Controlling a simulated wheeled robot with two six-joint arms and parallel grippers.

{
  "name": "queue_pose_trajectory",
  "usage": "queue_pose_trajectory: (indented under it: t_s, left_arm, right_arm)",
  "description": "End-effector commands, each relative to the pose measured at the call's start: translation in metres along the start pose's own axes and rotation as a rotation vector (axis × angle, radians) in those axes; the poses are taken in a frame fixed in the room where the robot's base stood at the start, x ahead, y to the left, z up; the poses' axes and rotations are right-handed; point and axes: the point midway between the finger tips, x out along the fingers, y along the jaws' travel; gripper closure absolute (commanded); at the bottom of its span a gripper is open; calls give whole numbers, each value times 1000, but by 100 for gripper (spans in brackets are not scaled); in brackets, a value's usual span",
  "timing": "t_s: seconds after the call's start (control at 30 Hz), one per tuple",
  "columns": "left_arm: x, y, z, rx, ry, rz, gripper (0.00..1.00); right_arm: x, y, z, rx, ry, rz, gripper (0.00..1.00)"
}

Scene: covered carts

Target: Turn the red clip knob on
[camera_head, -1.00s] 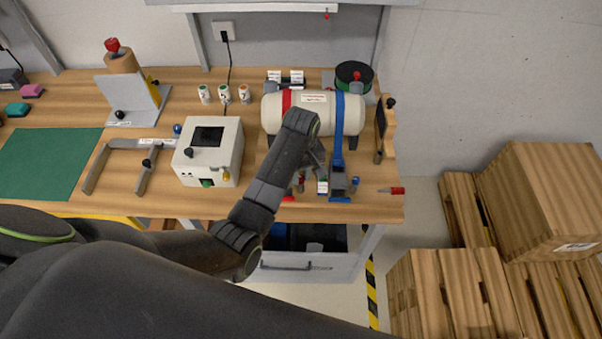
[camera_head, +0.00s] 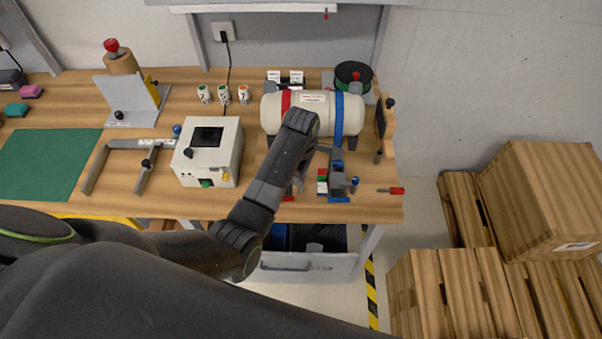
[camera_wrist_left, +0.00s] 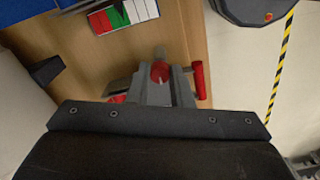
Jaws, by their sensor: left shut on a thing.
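The red clip knob (camera_wrist_left: 160,72) shows in the left wrist view as a small round red piece at the grey fingers of my left gripper (camera_wrist_left: 162,88). The fingers are shut on it. Red clip parts show on either side: a red bar (camera_wrist_left: 199,80) at the right and a small red piece at the left. In the head view my left forearm covers most of the clip and gripper; only a red end (camera_head: 289,198) shows by the table's front edge. The red strap (camera_head: 286,100) runs over the cream tank (camera_head: 315,112). My right gripper does not show.
The blue strap (camera_head: 340,112) and the grey-and-blue clip (camera_head: 338,183) stand close right of my gripper. A red-handled screwdriver (camera_head: 397,190) lies near the table's right end. A white box (camera_head: 211,158) stands left of my forearm. A green mat (camera_head: 45,163) lies farther left.

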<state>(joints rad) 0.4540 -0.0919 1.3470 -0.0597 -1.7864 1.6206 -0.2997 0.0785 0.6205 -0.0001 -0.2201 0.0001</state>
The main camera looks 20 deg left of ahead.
Motion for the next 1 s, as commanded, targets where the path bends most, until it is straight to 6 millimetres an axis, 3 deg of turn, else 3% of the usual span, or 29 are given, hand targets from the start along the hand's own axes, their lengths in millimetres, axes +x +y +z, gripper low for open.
queue_pose_trajectory:
  t_s: [0.63,0.67,0.8,1.0]
  left_arm:
    - [-1,1,-1,-49,4,4,100]
    - [-1,1,-1,-49,4,4,77]
    - [-1,1,-1,-49,3,3,59]
    - [0,0,0,-48,1,1,59]
  right_arm:
    - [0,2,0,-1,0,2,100]
    - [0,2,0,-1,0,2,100]
    - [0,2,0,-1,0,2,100]
    - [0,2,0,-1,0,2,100]
